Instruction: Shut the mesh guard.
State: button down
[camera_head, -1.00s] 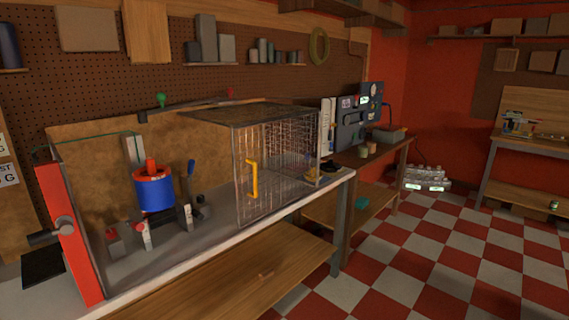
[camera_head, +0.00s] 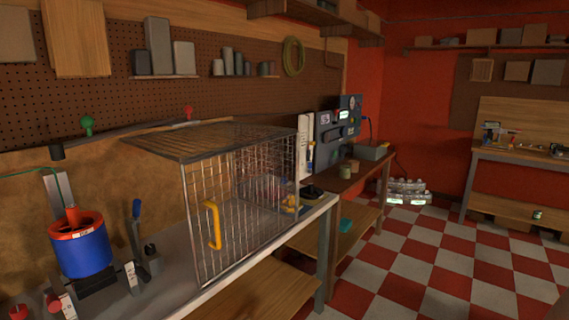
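The rotor sits in the open at the lower left. A rail (camera_head: 140,131) runs along the back, with a green knob (camera_head: 87,124) at left and a red knob (camera_head: 188,112) at right. My gripper is not in view.
A blue-handled lever (camera_head: 136,212) stands between rotor and cage. Small yellow and dark items (camera_head: 290,203) lie at the cage's right end. A second bench (camera_head: 345,185) with a grey box follows to the right. The checkered floor (camera_head: 430,260) is clear at right.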

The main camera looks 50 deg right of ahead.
aim_at(218, 244)
jog(key=i+l, duration=0.2)
jog(key=l, duration=0.25)
jog(key=i+l+z, duration=0.1)
jog(key=l, duration=0.3)
jog(key=i+l, duration=0.25)
jog(key=l, duration=0.15)
jog(key=i+l+z, duration=0.1)
jog(key=i+l, duration=0.15)
jog(key=l, duration=0.2)
jog(key=i+l, duration=0.2)
jog(key=l, duration=0.15)
jog(key=i+l+z, duration=0.1)
jog(key=l, duration=0.3)
jog(key=i, duration=0.1)
